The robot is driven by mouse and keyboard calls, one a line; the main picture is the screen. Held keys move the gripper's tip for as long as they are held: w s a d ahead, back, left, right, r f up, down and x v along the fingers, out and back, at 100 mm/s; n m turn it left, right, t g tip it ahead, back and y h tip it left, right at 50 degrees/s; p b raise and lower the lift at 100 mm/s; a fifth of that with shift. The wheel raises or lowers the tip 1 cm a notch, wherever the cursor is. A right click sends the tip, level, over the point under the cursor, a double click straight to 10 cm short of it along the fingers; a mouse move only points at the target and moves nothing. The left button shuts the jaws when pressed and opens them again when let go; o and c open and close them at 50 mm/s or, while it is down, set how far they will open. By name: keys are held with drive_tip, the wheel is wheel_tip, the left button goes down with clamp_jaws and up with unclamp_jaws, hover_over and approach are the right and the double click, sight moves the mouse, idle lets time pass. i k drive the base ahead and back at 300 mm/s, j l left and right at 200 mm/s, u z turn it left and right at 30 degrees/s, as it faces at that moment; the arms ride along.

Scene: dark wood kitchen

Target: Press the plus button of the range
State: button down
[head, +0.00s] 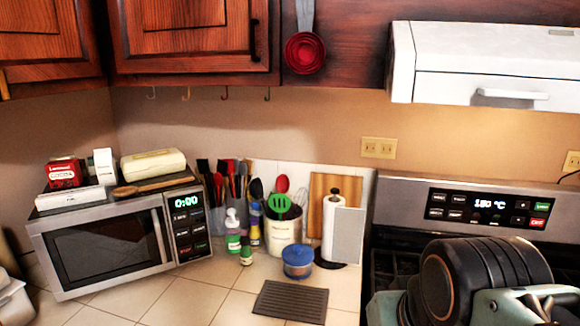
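The range (400,203) stands at the right with a steel back panel. Its black control panel (488,222) has a lit display (490,204) that appears to read 150 °C. Dark buttons sit left of the display. To its right are two small dark buttons (521,211), a green button (543,206) and a red button (537,222). The symbols on the small buttons are too small to read, so I cannot tell which is plus. My arm covers much of the cooktop at the lower right. I cannot make out my gripper's fingers.
A white range hood (490,65) hangs above the range. Left of the range, a paper towel roll (335,228), utensil crock (284,232), blue-lidded container (298,262) and dark mat (291,301) stand on the tiled counter. A microwave (110,247) is farther left.

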sight(520, 204)
drive_tip(key=z, duration=1.3)
drive_tip(key=i+l, duration=0.1)
drive_tip(key=l, duration=0.25)
drive_tip(key=i+l, duration=0.1)
drive_tip(key=l, duration=0.3)
drive_tip(key=i+l+u, duration=0.1)
drive_tip(key=l, duration=0.25)
